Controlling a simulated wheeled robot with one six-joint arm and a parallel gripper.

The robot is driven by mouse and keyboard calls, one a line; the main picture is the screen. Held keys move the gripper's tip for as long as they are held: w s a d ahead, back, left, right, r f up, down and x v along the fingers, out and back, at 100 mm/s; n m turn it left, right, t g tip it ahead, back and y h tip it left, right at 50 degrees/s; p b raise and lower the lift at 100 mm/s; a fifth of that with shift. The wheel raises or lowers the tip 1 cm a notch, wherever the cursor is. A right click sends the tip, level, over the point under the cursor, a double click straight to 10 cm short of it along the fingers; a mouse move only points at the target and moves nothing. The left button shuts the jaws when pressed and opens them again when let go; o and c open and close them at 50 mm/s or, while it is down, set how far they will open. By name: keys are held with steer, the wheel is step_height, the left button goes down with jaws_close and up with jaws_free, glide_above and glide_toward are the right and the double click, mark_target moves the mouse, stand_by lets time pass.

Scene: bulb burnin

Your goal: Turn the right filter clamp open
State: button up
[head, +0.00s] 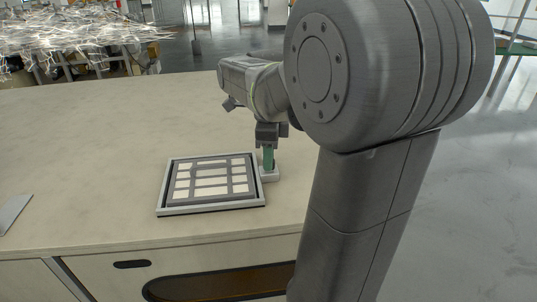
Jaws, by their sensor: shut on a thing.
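The filter (211,182) is a square grey frame with a grid of pale panes, lying flat on the table. At its right edge is a clamp with a green upright handle (268,160) on a small pale base (269,174). My gripper (268,149) points down over this right clamp and is shut on the green handle. The upper end of the handle is hidden between the fingers. No left clamp can be made out at the filter's left edge.
The pale table (90,150) is mostly clear around the filter. A flat grey piece (15,213) lies at the table's left edge. My arm covers the table's right side. A heap of white strips (75,35) is on another table behind.

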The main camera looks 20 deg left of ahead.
steer(key=shift+r, duration=0.1)
steer(key=o, duration=1)
step_height(320, 180, up, 14)
steer(key=shift+f+b, duration=0.1)
steer(key=shift+b, duration=0.45)
steer(key=shift+f, duration=0.1)
step_height(320, 180, down, 14)
steer(key=shift+r+p, duration=0.1)
steer(key=shift+p, duration=0.5)
steer(key=shift+r, duration=0.1)
